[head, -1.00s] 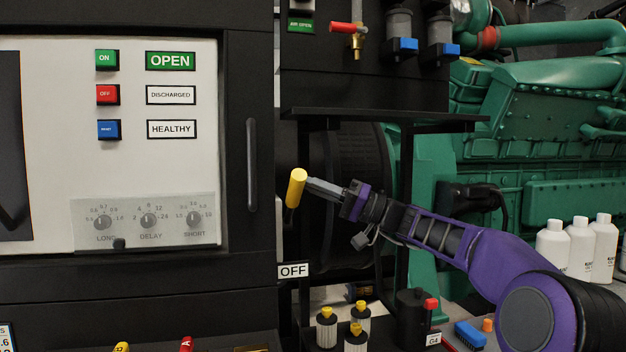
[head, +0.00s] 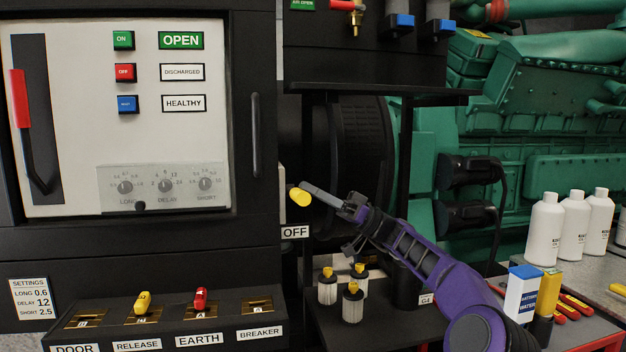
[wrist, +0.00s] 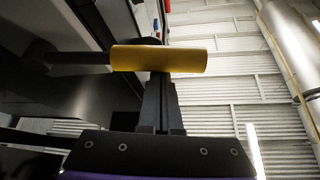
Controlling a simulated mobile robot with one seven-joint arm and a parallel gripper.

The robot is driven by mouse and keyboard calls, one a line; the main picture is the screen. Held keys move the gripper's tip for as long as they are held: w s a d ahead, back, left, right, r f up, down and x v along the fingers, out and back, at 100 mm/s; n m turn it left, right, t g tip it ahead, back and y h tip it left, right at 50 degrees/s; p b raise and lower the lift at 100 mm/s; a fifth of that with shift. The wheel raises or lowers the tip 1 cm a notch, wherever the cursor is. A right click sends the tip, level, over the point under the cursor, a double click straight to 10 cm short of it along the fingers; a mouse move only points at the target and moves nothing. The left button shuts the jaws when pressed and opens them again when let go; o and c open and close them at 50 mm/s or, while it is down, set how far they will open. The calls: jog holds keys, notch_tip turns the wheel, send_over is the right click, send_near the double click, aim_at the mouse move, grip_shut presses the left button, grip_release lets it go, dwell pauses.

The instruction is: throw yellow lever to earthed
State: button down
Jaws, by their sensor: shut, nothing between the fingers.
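The yellow lever (head: 299,196) is a short yellow cylinder beside the dark cabinet, just above a white OFF label (head: 294,232). My gripper (head: 306,187) is shut and empty, with its fingertips at the upper right of the yellow handle. In the wrist view the yellow handle (wrist: 160,59) lies crosswise over the ends of my shut fingers (wrist: 158,95), on a dark shaft running left. The tips appear to touch the handle, but they do not hold it. I see no EARTHED label near the lever.
The cabinet door handle (head: 257,136) is left of the lever. A black shelf (head: 380,95) hangs above, and capped filters (head: 352,303) stand below. A sloped panel (head: 170,325) has yellow and red toggles. White bottles (head: 545,228) stand right of my arm.

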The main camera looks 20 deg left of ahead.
jog(key=shift+s+f+n+g+h, duration=0.15)
jog(key=shift+f+n+g, duration=0.3)
jog(key=shift+f, duration=0.5)
jog(key=shift+w+f+n+g+h, duration=0.15)
jog(key=shift+f+n+g, duration=0.1)
jog(key=shift+f+n, duration=0.55)
jog(key=shift+s+f+m, duration=0.15)
jog(key=shift+f+m, duration=0.1)
jog(key=shift+f, duration=0.1)
